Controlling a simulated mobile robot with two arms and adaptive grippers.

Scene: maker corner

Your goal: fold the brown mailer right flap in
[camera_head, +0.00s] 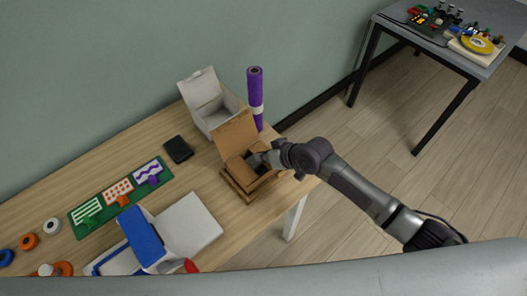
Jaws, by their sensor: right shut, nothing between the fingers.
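The brown mailer (236,134) stands near the right end of the wooden table with its lid raised at the back. Its inside looks dark, and low brown panels show around the front. My right gripper (257,161) is shut and empty at the right side of the mailer's opening. The gripper and wrist cover most of the right flap, so I cannot tell its angle or whether the fingers touch it. My left gripper is not in view.
A white open box (206,115) and a purple roll (255,92) stand behind the mailer. A black wallet-like item (178,149) lies left of it. A green board (88,229), a blue-and-white box (144,238) and coloured rolls (29,241) occupy the left and front.

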